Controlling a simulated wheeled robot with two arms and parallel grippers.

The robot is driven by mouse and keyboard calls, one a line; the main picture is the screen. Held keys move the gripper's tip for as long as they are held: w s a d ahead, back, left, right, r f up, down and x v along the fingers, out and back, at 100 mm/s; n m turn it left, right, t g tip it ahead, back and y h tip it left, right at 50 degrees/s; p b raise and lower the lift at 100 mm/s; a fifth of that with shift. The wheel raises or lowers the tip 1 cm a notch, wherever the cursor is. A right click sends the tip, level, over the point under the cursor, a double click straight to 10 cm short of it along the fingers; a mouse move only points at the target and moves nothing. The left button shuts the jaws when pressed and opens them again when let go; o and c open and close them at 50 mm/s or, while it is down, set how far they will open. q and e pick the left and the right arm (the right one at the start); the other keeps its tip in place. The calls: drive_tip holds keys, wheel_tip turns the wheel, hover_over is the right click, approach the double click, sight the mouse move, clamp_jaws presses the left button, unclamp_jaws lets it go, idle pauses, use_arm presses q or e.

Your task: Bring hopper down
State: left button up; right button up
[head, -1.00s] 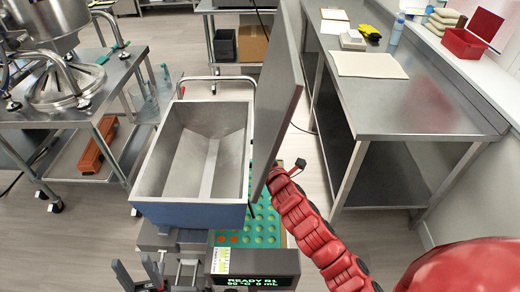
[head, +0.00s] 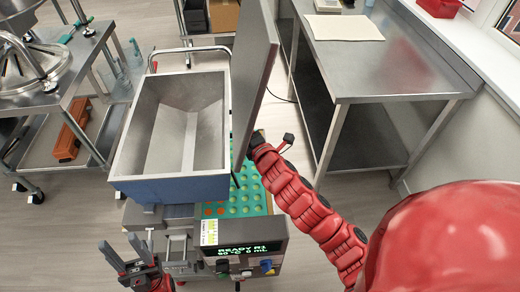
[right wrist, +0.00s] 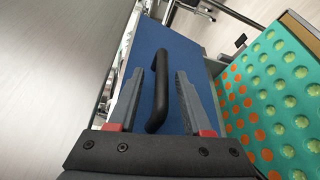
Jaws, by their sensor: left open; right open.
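The hopper (head: 172,187) is an open steel bin with a blue outer front, standing above the teal mould tray (head: 246,203). Its grey lid (head: 255,70) stands upright at its right. My left gripper (head: 117,242) is open and empty, low in front of the hopper. In the head view my red right arm reaches up behind the lid's lower edge, and its gripper is hidden. In the right wrist view my right gripper (right wrist: 168,80) is open, its fingers on either side of a black handle (right wrist: 159,90) on a blue panel (right wrist: 203,70).
The depositor's front panel (head: 240,250) has a lit display and several knobs. A steel table (head: 400,70) stands at the right. A steel cart with a round vessel (head: 30,80) stands at the left. Open floor lies between the cart and the depositor.

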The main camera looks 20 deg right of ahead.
drive_tip(key=s+d+r+p, duration=0.1)
drive_tip(key=s+p, duration=0.3)
drive_tip(key=s, duration=0.9)
drive_tip(key=shift+d, duration=0.15)
drive_tip(key=shift+s, duration=0.1)
